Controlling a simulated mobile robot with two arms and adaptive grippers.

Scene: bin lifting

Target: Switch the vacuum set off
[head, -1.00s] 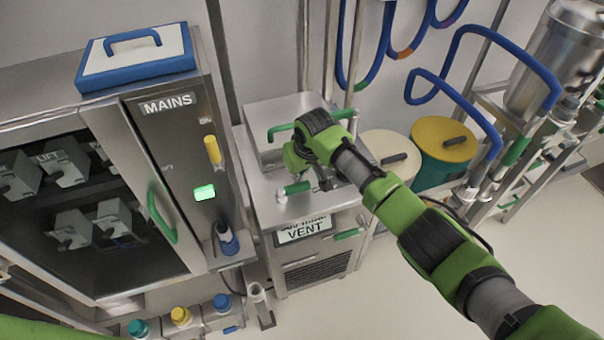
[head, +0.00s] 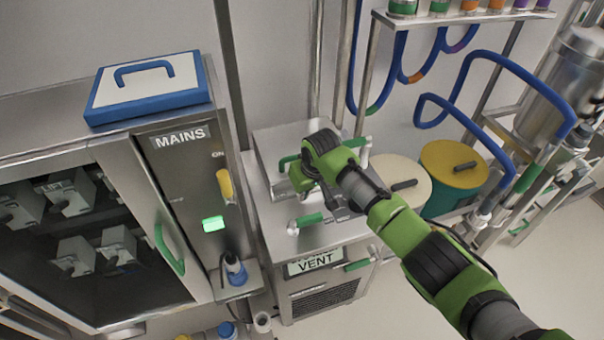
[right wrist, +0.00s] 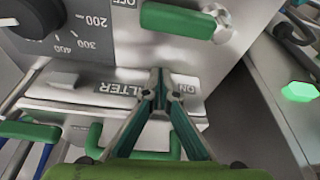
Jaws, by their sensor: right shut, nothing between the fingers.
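The vacuum set seems to be the steel unit (head: 352,232) with a VENT label, in the middle of the head view. A green-handled lever (head: 310,220) lies on its top. In the right wrist view a green lever (right wrist: 180,20) lies across the top, its left end by the OFF label (right wrist: 125,4). The ON label (right wrist: 188,87) is lower, beside my fingertips. My right gripper (right wrist: 160,80) is shut and empty, below the lever and apart from it. In the head view my right gripper (head: 327,200) hangs over the unit, its fingers partly hidden. My left gripper is out of view.
A MAINS cabinet (head: 160,190) with a yellow handle (head: 225,186) and lit green lamp (head: 213,224) stands left. Cream (head: 400,170) and green-yellow drums (head: 455,165) stand right of the unit. A dark dial (right wrist: 30,15) and FILTER label (right wrist: 112,88) are near my fingers.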

